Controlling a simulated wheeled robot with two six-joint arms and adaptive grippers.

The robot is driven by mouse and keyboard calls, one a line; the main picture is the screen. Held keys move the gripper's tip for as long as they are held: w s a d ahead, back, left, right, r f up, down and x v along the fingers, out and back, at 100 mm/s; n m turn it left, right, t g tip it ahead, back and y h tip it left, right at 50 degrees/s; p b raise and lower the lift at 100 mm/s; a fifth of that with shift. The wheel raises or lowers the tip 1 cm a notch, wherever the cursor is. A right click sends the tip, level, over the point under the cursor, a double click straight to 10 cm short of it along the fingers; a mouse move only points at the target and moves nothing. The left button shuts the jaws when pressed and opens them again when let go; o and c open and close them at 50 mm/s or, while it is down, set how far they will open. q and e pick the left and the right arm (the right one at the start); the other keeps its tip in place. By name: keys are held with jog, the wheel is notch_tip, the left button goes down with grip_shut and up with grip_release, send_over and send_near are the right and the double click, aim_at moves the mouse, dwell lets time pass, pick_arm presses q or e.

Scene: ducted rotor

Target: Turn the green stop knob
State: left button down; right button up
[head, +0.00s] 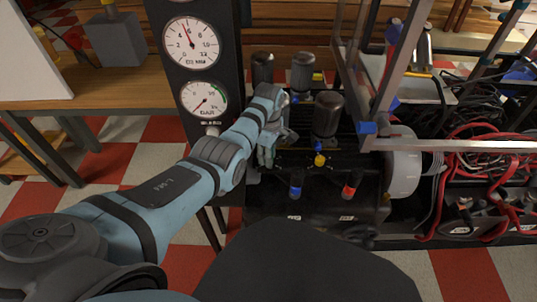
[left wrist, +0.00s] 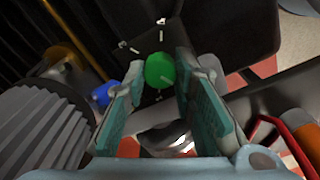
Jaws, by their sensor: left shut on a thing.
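The green stop knob (left wrist: 160,70) shows in the left wrist view between the two teal finger pads, with a white mark on its face and white marks on the dark panel beyond it. In the head view it is hidden by my left gripper (head: 267,155), which reaches down to the left part of the black control panel (head: 325,212). In the left wrist view my left gripper (left wrist: 162,98) is shut on the green knob, a pad on each side of it. My right gripper is in neither view.
A yellow knob (head: 320,160), a blue knob (head: 296,190) and a red knob (head: 349,190) are right of the gripper. Dark ribbed cylinders (head: 327,115) stand behind. The gauge column (head: 205,70) rises close behind my left arm. A clear-walled frame (head: 385,75) and red cables (head: 480,165) are on the right.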

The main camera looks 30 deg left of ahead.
pick_arm(q)
jog(key=shift+m, duration=0.4)
jog(key=shift+m+p, duration=0.75)
jog(key=shift+m, duration=1.25)
jog(key=m+p, duration=0.1)
jog(key=m, duration=0.1)
jog(key=shift+m, duration=0.4)
jog(key=m, duration=0.2)
jog(key=shift+m, duration=0.3)
jog(key=m, duration=0.3)
jog(key=shift+m, duration=0.3)
jog(key=m, duration=0.6)
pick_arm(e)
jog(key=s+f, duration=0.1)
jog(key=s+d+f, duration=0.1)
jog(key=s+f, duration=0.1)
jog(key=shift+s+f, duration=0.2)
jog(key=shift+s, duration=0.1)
pick_arm(q)
jog(key=shift+m, duration=0.4)
